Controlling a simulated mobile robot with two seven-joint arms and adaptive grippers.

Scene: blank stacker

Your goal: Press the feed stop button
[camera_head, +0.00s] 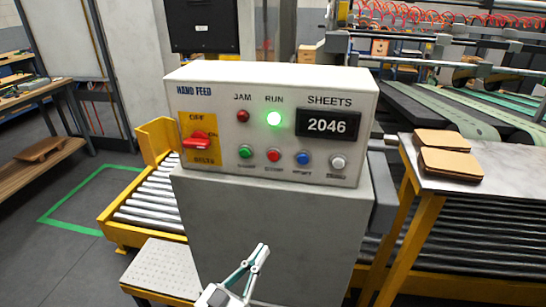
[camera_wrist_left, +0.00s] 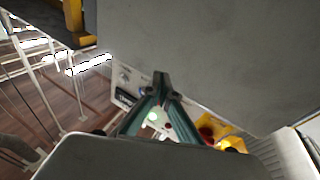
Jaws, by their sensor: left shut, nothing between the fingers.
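The control box (camera_head: 285,83) has a row of push buttons: green (camera_head: 246,152), red (camera_head: 274,155), blue (camera_head: 303,158) and white (camera_head: 338,161). The small label under the red button seems to read STOP. Above are an unlit red JAM lamp (camera_head: 243,116), a lit green RUN lamp (camera_head: 274,119) and a SHEETS display (camera_head: 327,125) reading 2046. My left gripper (camera_head: 263,250) is shut and empty, below the buttons and apart from them. In the left wrist view its fingertips (camera_wrist_left: 161,82) meet in front of the panel and partly hide it. My right gripper is not in view.
A red rotary switch (camera_head: 197,140) sits on a yellow plate at the panel's left. The box stands on a grey pedestal (camera_head: 270,225). A roller conveyor (camera_head: 150,200) is at left. A table with brown blanks (camera_head: 450,161) is at right.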

